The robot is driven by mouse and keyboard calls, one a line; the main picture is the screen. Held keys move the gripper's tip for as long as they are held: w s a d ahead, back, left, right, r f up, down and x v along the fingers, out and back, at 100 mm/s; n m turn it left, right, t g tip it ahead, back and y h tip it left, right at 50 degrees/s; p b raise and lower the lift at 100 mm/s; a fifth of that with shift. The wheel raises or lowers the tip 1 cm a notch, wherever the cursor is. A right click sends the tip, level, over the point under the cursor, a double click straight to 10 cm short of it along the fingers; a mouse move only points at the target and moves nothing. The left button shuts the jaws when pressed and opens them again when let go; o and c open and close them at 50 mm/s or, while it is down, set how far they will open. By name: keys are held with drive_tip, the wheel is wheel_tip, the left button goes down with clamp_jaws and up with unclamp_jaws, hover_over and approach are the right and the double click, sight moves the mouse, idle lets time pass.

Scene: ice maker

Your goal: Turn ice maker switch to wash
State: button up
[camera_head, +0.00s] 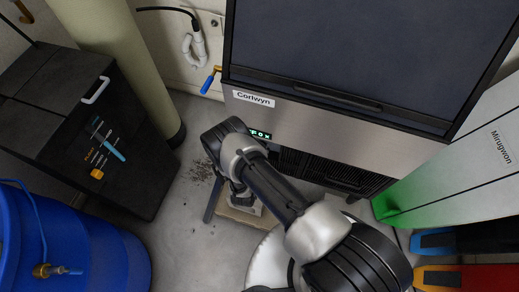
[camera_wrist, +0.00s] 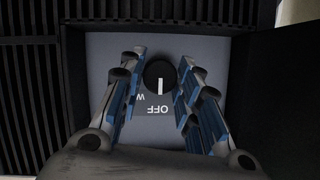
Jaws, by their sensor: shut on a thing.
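The ice maker (camera_head: 330,130) is a steel-fronted machine with a dark door, standing at the upper right of the head view. Its switch is a round black knob (camera_wrist: 158,70) with a white pointer line, on a grey panel (camera_wrist: 208,48) in the wrist view. The line points down in the picture, toward the upside-down word OFF. Part of a letter W shows left of the knob. My gripper (camera_wrist: 161,64) has its blue-padded fingers on either side of the knob, shut on it. In the head view my arm hides the knob and most of the gripper.
A blue-handled valve (camera_head: 209,82) sticks out left of the ice maker. A black cabinet (camera_head: 75,120) and a blue barrel (camera_head: 85,250) stand at the left. A green-and-white panel (camera_head: 455,160) stands at the right. Black slatted grilles (camera_wrist: 28,95) border the switch recess.

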drive_tip(key=c, duration=0.4)
